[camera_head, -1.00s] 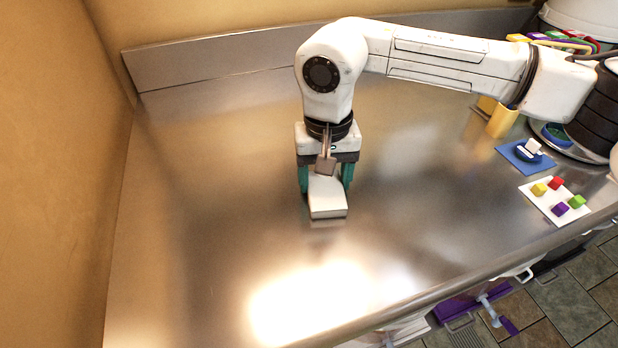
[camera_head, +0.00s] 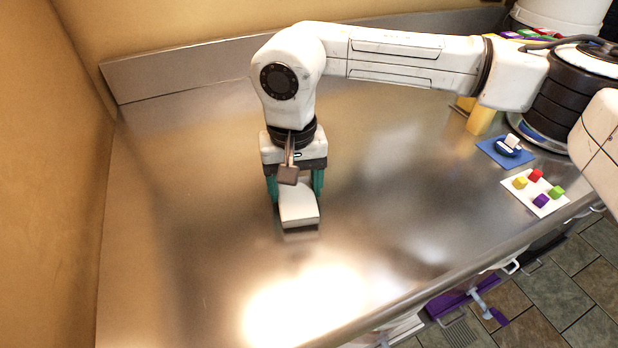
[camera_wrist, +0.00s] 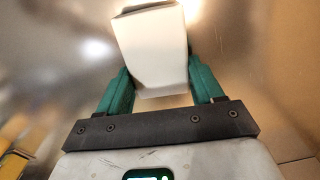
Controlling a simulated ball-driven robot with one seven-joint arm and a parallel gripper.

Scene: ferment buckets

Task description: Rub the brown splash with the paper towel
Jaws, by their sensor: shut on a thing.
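My gripper (camera_head: 295,187) points down over the left part of the steel counter, its green fingers shut on the white folded paper towel (camera_head: 299,205). The towel is a pale block, and its lower end is close to the counter surface; I cannot tell whether it touches. In the wrist view the towel (camera_wrist: 152,50) sits between the two green fingers (camera_wrist: 158,84). No brown splash can be made out in either view; it may be hidden under the towel or gripper.
The steel counter (camera_head: 190,200) is bare around the gripper, with a raised back edge (camera_head: 200,70). At the right are a white card (camera_head: 523,203) with small coloured cubes, a blue mat (camera_head: 490,148) with a blue-and-white item, and a yellow object (camera_head: 481,121).

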